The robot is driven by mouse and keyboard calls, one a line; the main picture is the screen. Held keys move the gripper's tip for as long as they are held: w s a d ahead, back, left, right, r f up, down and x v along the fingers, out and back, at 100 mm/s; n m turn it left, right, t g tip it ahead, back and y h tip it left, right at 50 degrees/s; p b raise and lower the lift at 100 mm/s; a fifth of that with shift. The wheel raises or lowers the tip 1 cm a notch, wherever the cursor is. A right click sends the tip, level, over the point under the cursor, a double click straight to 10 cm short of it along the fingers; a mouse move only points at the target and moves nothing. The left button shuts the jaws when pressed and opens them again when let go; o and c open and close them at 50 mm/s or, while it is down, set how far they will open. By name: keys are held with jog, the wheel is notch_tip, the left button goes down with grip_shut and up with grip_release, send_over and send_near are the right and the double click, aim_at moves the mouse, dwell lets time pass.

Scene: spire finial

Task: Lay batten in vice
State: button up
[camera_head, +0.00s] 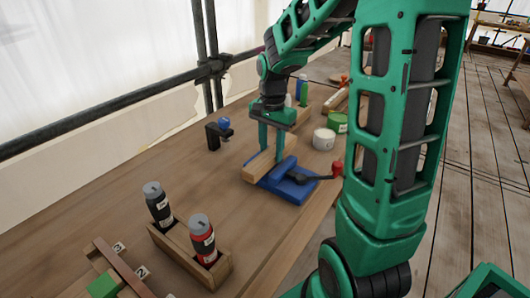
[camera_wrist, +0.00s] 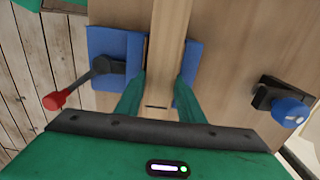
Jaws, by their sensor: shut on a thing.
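The batten (camera_head: 262,166) is a pale wooden bar. In the wrist view the batten (camera_wrist: 168,45) runs lengthwise between the blue parts of the vice (camera_wrist: 112,45), with a thin dark gap on its left side. The blue vice (camera_head: 289,185) sits on the bench with its red-knobbed lever to the right. My gripper (camera_head: 271,152) points down with its green fingers on either side of the batten, and it is shut on it. The wrist view shows the gripper (camera_wrist: 157,92) fingers beside the batten too. I cannot tell whether the batten rests fully on the vice's bed.
A black clamp with a blue knob (camera_head: 223,123) stands left of the vice. A wooden holder (camera_head: 185,255) with two bottles is nearer. A white tub (camera_head: 323,139) and a green tub (camera_head: 338,122) stand behind to the right. The bench between holder and vice is clear.

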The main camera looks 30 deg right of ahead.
jog(key=shift+f, duration=0.25)
jog(key=shift+f, duration=0.55)
